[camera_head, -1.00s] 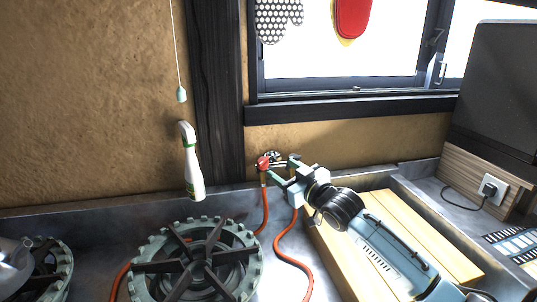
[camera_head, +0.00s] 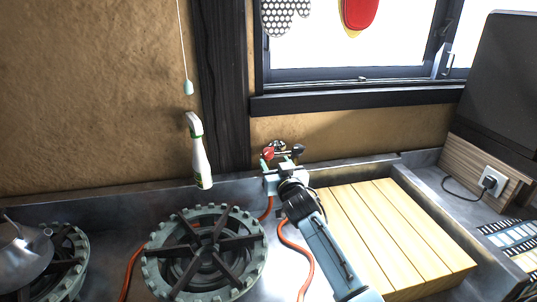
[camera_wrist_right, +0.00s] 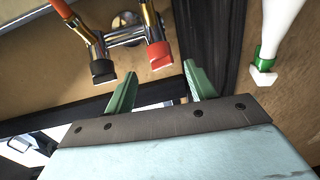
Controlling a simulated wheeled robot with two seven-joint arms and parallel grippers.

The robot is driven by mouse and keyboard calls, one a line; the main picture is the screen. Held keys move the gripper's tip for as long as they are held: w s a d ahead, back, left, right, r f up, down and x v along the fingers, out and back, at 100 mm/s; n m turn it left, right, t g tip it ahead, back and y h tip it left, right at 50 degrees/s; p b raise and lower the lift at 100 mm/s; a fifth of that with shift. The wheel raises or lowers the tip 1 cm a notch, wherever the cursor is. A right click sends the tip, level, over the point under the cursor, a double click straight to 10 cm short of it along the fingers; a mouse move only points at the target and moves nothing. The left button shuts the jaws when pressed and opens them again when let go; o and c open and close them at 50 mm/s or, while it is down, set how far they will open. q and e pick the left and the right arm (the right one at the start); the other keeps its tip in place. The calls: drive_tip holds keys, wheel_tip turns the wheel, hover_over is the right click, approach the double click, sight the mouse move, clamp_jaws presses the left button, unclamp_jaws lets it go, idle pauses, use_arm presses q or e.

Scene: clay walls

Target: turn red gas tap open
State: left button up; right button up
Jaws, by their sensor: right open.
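The red gas tap (camera_head: 268,153) is on a metal fitting low on the wall below the window. In the right wrist view, the red tap (camera_wrist_right: 159,54) hangs from a chrome pipe, just beyond and between my fingertips. A dark tap (camera_head: 298,150) is beside it, and also shows in the wrist view (camera_wrist_right: 103,72), outside the fingers to the left. My right gripper (camera_head: 279,167) is just below and in front of the taps. Its green fingers (camera_wrist_right: 160,75) are open with nothing between them; contact with the red tap cannot be told. My left gripper is not in view.
Orange hoses (camera_head: 298,250) run from the taps past a gas burner (camera_head: 205,285). A spray bottle (camera_head: 200,158) is left of the taps. A wooden board (camera_head: 400,240) lies right of my arm.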

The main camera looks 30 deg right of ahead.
sight(270, 153)
drive_tip(key=w, duration=0.3)
drive_tip(key=w+d+b, duration=0.1)
drive_tip(key=w, duration=0.1)
drive_tip(key=shift+w, duration=0.1)
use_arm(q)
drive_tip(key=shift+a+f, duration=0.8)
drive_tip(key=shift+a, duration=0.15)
use_arm(e)
drive_tip(key=shift+w+d, duration=0.1)
drive_tip(key=shift+w, duration=0.85)
drive_tip(key=c, duration=0.9)
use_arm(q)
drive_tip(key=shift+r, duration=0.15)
